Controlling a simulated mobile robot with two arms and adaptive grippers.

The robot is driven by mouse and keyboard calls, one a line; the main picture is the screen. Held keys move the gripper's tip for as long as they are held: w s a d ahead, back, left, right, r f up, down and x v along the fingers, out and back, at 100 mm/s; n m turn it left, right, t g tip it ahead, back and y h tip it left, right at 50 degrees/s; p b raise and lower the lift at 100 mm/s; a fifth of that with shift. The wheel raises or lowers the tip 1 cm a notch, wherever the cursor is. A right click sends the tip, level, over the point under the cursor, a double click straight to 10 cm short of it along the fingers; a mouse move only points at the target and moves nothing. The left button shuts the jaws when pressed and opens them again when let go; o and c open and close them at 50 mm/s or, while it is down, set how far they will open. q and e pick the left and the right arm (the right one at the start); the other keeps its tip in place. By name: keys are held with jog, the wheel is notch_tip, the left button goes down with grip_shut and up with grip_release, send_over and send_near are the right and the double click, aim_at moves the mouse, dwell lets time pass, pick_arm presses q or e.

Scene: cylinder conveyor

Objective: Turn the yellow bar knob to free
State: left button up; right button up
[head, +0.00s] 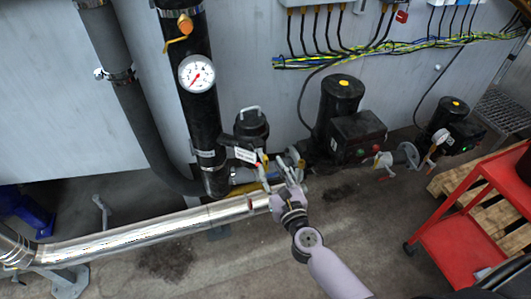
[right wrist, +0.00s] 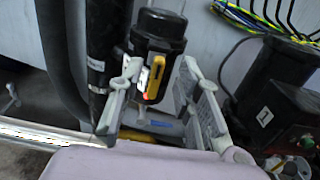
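The yellow bar knob (right wrist: 157,78) shows in the right wrist view as an upright yellow-orange bar on the front of a black cylindrical housing (right wrist: 158,32). The same housing stands beside the thick black pipe in the head view (head: 251,127); there the gripper covers most of the knob area. My right gripper (head: 276,168) is open in front of the housing. In the right wrist view its two fingers (right wrist: 161,70) stand wide apart, one on each side of the bar, with gaps between. I cannot tell its exact distance from the knob. My left gripper is not in view.
A dial gauge (head: 197,74) and an orange lever (head: 179,37) sit on the thick black pipe. A silver pipe (head: 150,232) runs low at the left. A black pump (head: 341,100) stands right of the housing. A red cart (head: 457,243) is at the right.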

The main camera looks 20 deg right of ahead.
aim_at(266, 160)
jog(key=w, duration=0.5)
jog(key=shift+w+a, duration=0.1)
jog(key=shift+w, duration=0.1)
jog(key=shift+c, duration=0.4)
grip_shut()
